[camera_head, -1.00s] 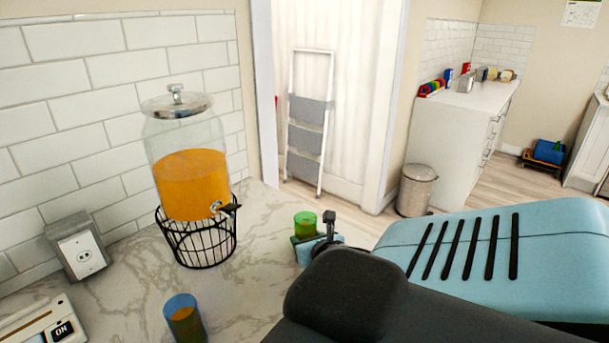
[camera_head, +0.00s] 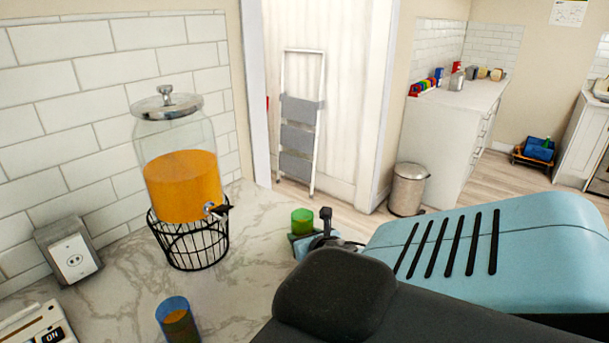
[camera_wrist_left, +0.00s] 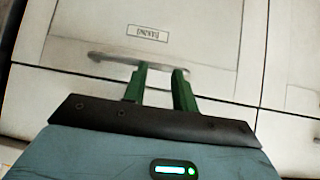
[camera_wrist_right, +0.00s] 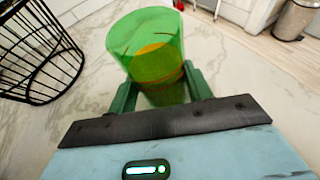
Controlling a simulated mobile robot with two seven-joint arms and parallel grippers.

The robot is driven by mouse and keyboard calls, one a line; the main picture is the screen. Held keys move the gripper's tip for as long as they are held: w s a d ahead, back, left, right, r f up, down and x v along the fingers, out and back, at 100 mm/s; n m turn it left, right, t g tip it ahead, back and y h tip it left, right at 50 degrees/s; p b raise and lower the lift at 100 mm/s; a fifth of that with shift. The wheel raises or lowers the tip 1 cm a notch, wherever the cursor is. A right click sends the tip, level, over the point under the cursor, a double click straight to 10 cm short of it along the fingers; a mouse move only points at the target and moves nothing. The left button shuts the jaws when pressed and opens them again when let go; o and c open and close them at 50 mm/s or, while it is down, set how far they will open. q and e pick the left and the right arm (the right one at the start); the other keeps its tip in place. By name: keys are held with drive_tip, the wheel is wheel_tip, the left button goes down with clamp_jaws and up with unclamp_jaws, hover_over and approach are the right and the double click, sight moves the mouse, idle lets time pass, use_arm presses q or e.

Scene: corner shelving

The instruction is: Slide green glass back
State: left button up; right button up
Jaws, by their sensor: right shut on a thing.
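The green glass (camera_head: 302,221) stands on the marble counter to the right of the drink dispenser, with orange liquid inside. It fills the upper middle of the right wrist view (camera_wrist_right: 146,45). My right gripper (camera_wrist_right: 160,92) has one finger on each side of the glass and is shut on it. In the head view the right gripper (camera_head: 312,241) partly hides the glass's lower part. My left gripper (camera_wrist_left: 159,78) is open and empty, its fingers apart, in front of a pale drawer front with a handle (camera_wrist_left: 165,61). I cannot tell whether it touches the handle.
The drink dispenser (camera_head: 181,186) stands in a black wire stand (camera_head: 190,244) near the tiled wall. A blue glass (camera_head: 177,321) stands at the counter's front. A step ladder (camera_head: 300,125) and a bin (camera_head: 408,188) are beyond the counter. Bare marble lies between the dispenser and green glass.

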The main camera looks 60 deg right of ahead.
drive_tip(key=o, duration=1.3)
drive_tip(key=shift+v, duration=3.9)
drive_tip(key=shift+f, duration=0.1)
